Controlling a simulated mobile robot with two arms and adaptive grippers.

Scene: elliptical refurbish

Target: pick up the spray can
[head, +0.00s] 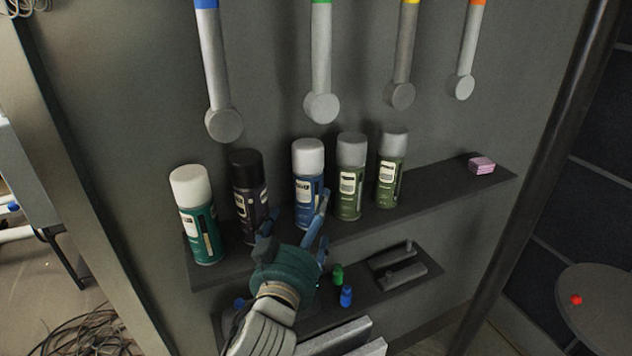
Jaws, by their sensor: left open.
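Several spray cans stand upright in a row on a dark wall shelf in the head view. From left to right they are a teal can with a white cap (198,222), a dark can with a black cap (243,185), a blue can with a white cap (308,180), and two green cans with grey caps, one nearer the middle (349,185) and one at the right (391,175). My left gripper (293,227) is open just in front of the shelf, its fingers pointing up near the dark and blue cans. Whether a finger touches a can is unclear. My right gripper is out of view.
The shelf (440,190) is bare right of the cans up to a pink block (481,164). A lower shelf (425,284) holds small green (338,274) and blue (346,296) items. Rods with round ends hang above the cans. A round table (600,310) is at right.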

